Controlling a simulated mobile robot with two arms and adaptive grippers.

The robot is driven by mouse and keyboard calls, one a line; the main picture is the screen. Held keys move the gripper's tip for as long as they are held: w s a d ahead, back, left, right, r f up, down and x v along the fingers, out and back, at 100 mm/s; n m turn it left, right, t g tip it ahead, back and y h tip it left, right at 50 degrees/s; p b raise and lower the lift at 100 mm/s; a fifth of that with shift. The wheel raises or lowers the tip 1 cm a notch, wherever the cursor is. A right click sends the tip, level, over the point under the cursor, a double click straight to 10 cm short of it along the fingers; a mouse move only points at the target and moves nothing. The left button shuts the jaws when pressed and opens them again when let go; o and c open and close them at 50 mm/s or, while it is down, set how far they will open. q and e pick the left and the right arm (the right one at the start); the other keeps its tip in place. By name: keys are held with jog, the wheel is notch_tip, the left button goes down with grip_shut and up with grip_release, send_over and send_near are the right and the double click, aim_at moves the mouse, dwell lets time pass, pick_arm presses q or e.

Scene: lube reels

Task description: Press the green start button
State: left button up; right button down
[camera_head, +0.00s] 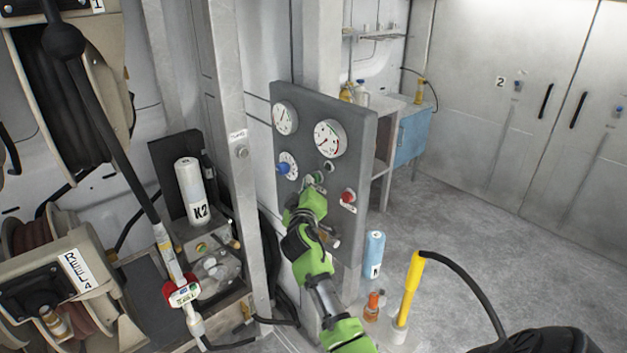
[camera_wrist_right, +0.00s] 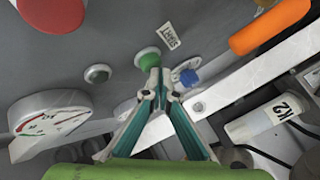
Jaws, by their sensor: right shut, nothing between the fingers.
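The green start button (camera_head: 317,177) is on the dark grey control panel (camera_head: 355,130), below the gauges. It also shows in the right wrist view (camera_wrist_right: 148,58), next to a white START label (camera_wrist_right: 168,36). My right gripper (camera_head: 309,184) is shut and empty, with its fingertips right at the button. In the right wrist view the closed fingertips (camera_wrist_right: 158,78) overlap the button's lower edge. I cannot tell whether they touch it or whether it is pressed in. My left gripper is not in view.
A red button (camera_head: 348,196) sits right of the green one. A blue knob (camera_head: 283,169) is at left, with gauges (camera_head: 330,139) above. A metal post (camera_head: 240,150) and a K2 canister (camera_head: 191,190) stand left. Floor at right (camera_head: 480,230) is clear.

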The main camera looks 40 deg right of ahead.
jog(key=shift+d, duration=0.25)
jog(key=shift+a, duration=0.1)
dwell(0.3)
jog(key=shift+s+a, duration=0.1)
jog(key=shift+a, duration=0.75)
jog(key=shift+s+a+b, duration=0.15)
jog(key=shift+a+b, duration=0.8)
jog(key=shift+a, duration=1.55)
jog(key=shift+f, duration=0.1)
